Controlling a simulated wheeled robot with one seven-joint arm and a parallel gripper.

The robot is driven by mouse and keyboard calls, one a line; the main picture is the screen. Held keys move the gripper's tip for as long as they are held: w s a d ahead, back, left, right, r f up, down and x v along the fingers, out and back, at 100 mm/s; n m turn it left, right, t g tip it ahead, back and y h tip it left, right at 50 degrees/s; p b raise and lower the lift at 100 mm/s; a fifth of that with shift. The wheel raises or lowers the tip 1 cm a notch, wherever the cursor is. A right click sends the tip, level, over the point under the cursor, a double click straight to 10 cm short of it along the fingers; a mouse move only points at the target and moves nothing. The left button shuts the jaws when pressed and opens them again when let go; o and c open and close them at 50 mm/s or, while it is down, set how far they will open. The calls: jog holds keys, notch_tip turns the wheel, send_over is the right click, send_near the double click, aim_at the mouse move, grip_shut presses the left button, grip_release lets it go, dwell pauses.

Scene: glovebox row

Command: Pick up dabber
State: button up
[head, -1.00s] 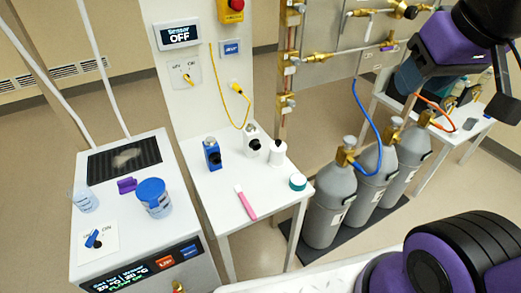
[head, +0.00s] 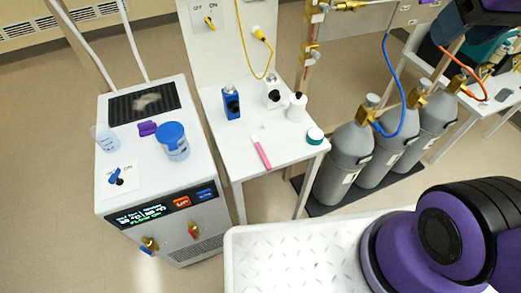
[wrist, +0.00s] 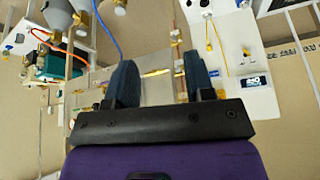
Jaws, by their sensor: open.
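A pink-handled stick with a white end (head: 262,153), which looks like the dabber, lies flat on the small white table (head: 230,163) in the head view. My gripper (wrist: 160,75) shows in the wrist view, its two dark fingers apart with nothing between them. It faces the wall panel and pipes, and the stick cannot be made out there. The gripper is not visible in the head view, so its distance from the stick is unclear.
A white machine (head: 190,187) with a blue-lidded tub (head: 172,142) is at left. Grey gas cylinders (head: 345,160) stand at right. The table's front edge is clear.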

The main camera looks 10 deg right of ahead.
jog(key=w+a+f+n+g+y, duration=0.1)
jog(key=w+a+f, duration=0.2)
jog(key=w, duration=0.2)
jog(key=w+a+f+g+y, duration=0.1)
jog(key=w+a+f, duration=0.2)
jog(key=w, duration=0.2)
jog(key=n+g+h, duration=0.2)
jog(key=g, duration=0.1)
send_over(263, 155)
notch_tip(263, 155, down, 30)
jog(key=shift+w+f, duration=0.15)
jog(key=shift+f, duration=5.3)
grip_shut()
